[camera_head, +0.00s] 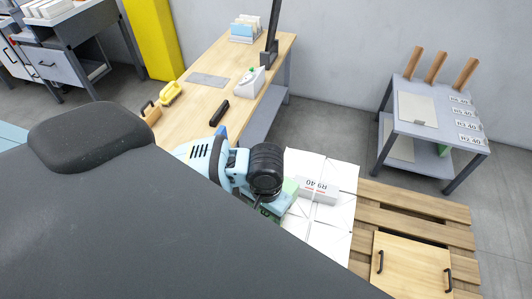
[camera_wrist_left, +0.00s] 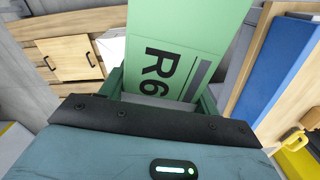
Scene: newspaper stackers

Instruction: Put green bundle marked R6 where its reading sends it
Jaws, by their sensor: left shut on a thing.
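The green bundle marked R6 (camera_wrist_left: 185,45) fills the upper middle of the left wrist view, its printed mark turned sideways beside a grey bar. My left gripper (camera_wrist_left: 162,92) is shut on it, with a finger at each side. In the head view the left gripper (camera_head: 270,206) is at the edge of white sheets (camera_head: 333,178) on a wooden pallet (camera_head: 412,207), and only a small green part of the bundle (camera_head: 290,187) shows. I cannot tell whether the bundle touches the sheets. My right gripper is not in view.
A white labelled block (camera_head: 318,190) lies on the sheets beside the gripper. A wooden board with black handles (camera_head: 412,262) lies on the pallet. A grey stand (camera_head: 430,123) with wooden handles and several tags is at right. A wooden table (camera_head: 190,110) holds a yellow-handled tool (camera_head: 170,93).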

